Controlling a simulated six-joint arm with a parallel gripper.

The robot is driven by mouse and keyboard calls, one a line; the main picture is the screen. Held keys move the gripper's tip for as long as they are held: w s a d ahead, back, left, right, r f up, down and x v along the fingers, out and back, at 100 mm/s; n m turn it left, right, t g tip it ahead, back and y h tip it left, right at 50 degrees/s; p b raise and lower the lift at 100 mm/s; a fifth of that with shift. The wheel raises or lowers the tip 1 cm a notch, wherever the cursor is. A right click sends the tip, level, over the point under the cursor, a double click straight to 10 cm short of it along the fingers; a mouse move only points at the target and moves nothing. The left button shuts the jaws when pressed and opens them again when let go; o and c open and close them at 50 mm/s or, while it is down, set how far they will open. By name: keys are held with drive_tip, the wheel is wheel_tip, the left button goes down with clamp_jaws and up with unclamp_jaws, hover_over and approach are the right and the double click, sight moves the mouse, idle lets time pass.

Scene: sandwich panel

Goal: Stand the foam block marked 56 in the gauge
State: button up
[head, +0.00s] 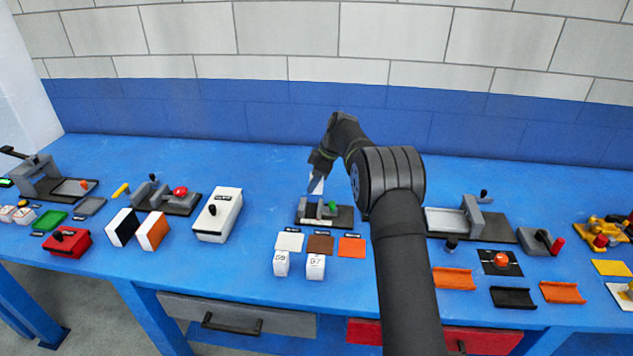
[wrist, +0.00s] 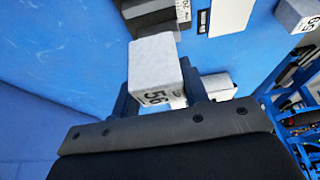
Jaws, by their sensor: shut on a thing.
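My gripper (wrist: 158,92) is shut on a pale grey-white foam block (wrist: 155,62) marked 56, with one dark finger on each side of it in the wrist view. The number reads sideways, close to the gripper. In the head view my gripper (head: 317,183) is above a dark base (head: 343,216) with grey upright parts and a green piece, at the middle of the bench. I cannot tell for sure whether this is the gauge.
Two white numbered blocks (head: 281,264) (head: 316,267) stand at the front, before white, brown and orange tiles (head: 352,247). A white box (head: 218,214) with a black knob stands left. Right of my arm is another grey fixture (head: 447,221). Blue bench between is free.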

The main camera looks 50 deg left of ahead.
sight(314, 192)
drive_tip(key=shift+f, duration=2.35)
drive_tip(key=shift+f, duration=0.15)
drive_tip(key=shift+f, duration=0.7)
drive_tip(key=shift+f, duration=0.15)
drive_tip(key=shift+d+f, duration=0.1)
drive_tip(key=shift+f, duration=0.05)
drive_tip(key=shift+c, duration=0.4)
